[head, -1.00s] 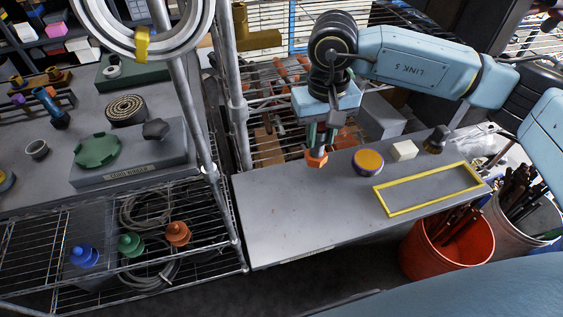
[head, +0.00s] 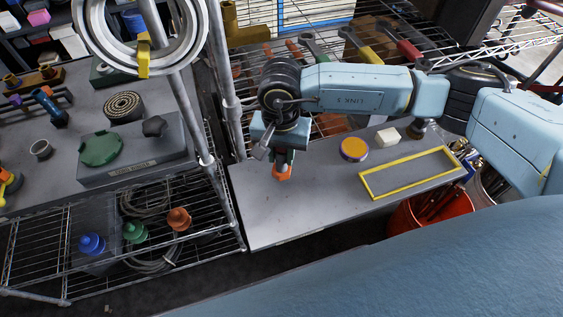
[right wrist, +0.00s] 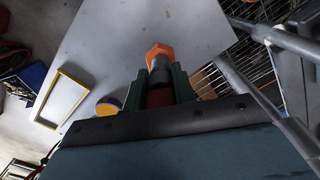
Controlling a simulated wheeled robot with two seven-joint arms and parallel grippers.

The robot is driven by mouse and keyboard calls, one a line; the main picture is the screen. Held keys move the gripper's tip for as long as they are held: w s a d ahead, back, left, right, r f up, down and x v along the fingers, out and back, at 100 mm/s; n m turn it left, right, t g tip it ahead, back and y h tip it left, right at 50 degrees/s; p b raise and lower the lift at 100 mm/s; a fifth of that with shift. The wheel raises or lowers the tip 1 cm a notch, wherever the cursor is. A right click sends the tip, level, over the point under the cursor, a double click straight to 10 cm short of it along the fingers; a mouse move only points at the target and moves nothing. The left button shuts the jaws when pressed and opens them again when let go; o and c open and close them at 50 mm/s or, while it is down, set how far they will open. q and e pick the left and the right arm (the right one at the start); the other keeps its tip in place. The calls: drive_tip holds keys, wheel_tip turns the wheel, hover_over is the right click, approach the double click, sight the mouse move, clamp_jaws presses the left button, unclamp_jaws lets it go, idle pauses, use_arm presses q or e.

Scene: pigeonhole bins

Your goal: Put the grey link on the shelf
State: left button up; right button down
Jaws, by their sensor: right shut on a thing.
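My right gripper (head: 280,158) is shut on a piece with a grey shaft and an orange hexagonal end, which I take to be the grey link (right wrist: 160,72). The orange end (head: 282,173) points down and away from the fingers, above the grey bench. In the right wrist view the green fingers (right wrist: 160,88) stand either side of the shaft, and part of it is hidden between them. The wire shelf (head: 45,250) is at the lower left, with blue, green and orange ribbed pieces in a row. My left gripper is out of view.
A metal post (head: 190,95) stands between the bench and the left side. On the bench (head: 265,215) are an orange-topped purple pot (head: 354,149), a white block (head: 387,137) and an empty yellow frame (head: 365,186). The bench's front left is clear.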

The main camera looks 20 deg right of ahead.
sight(281, 170)
drive_tip(key=shift+f, duration=1.85)
drive_tip(key=shift+f, duration=0.2)
drive_tip(key=c, duration=1.1)
unclamp_jaws()
drive_tip(key=shift+c, duration=0.2)
drive_tip(key=shift+r, duration=0.1)
